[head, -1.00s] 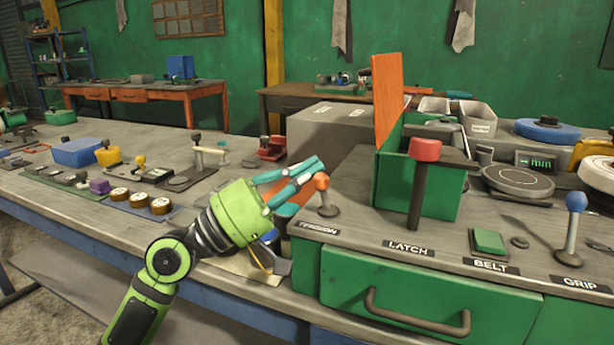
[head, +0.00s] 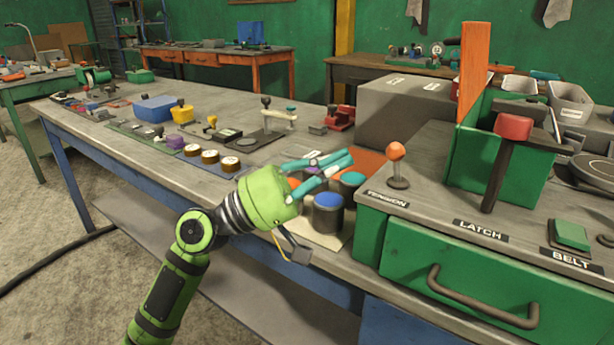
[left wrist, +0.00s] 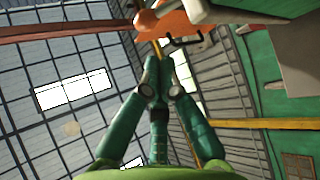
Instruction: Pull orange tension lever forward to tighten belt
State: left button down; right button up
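The orange tension lever (head: 396,168), a ball knob on a short stem, stands nearly upright behind the TENSION label (head: 387,198) on the green console's left corner. My left gripper (head: 348,160) is left of the knob in the head view, with a gap between. Its teal fingers point towards the lever side and hold nothing. In the left wrist view, the fingers (left wrist: 160,85) come close together, but I cannot tell whether they are fully shut. An orange shape lies past the tips there. The belt itself is not clearly visible. My right gripper is not in view.
A red-topped latch lever (head: 506,160) and an upright orange panel (head: 473,75) stand right of the tension lever. Dark cups, one with a blue top (head: 328,212), sit below the fingers. A green BELT button (head: 572,235) is at right. A grey box (head: 410,110) stands behind.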

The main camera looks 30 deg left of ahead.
pick_arm(q)
jog(key=v, duration=0.5)
dwell(0.5)
